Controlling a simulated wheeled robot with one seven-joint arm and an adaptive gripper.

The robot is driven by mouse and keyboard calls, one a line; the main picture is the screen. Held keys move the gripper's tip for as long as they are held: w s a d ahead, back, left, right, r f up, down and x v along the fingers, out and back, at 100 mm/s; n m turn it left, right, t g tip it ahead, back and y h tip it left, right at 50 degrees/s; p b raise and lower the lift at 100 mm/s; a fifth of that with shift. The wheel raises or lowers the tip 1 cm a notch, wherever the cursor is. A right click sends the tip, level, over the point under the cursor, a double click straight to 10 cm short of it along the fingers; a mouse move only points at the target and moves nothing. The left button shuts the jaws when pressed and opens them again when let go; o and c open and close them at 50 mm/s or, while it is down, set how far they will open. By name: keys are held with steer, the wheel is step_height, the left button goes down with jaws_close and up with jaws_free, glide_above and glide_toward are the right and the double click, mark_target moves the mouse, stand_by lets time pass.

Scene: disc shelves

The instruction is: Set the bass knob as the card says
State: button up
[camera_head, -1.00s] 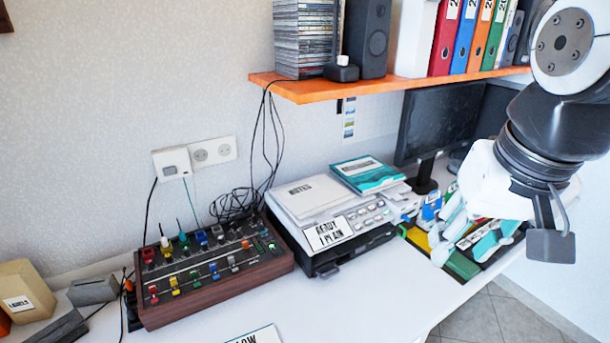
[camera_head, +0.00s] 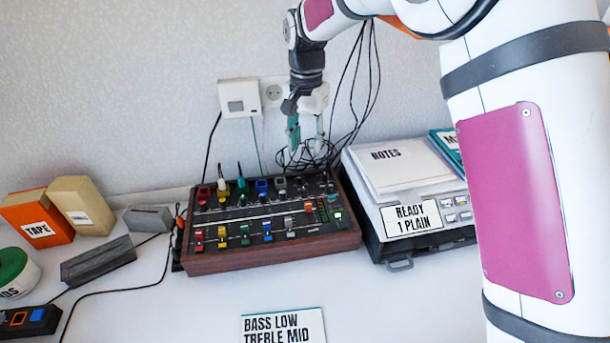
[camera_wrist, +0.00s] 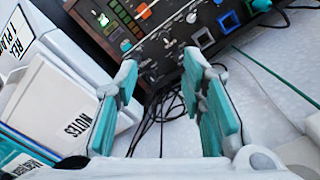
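The card (camera_head: 283,326) lies on the desk at the bottom of the head view and reads "BASS LOW TREBLE MID"; its lower edge is cut off. The mixer (camera_head: 270,255) has wooden sides, a row of coloured knobs at the back and coloured sliders in front. Back-row controls include red (camera_head: 203,193), teal (camera_head: 242,185), blue (camera_head: 262,186) and grey (camera_head: 280,185) ones. Their labels are too small to read, so I cannot tell which is bass. My gripper (camera_head: 306,138) is open and empty, above the mixer's back edge. Its teal-padded fingers (camera_wrist: 160,75) stand apart in the wrist view.
A printer (camera_head: 375,225) with a "READY 1 PLAIN" label and a notes pad (camera_head: 405,170) stands right of the mixer. Black cables (camera_head: 355,110) hang behind my gripper. A wall box (camera_head: 239,97) is behind. Tape (camera_head: 38,215) and cartons stand left. The front desk is mostly clear.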

mark_target(304, 189)
steer(key=f, duration=1.5)
steer(key=shift+w+a, duration=0.3)
steer(key=shift+w, duration=0.1)
steer(key=shift+r, duration=0.1)
jaws_close()
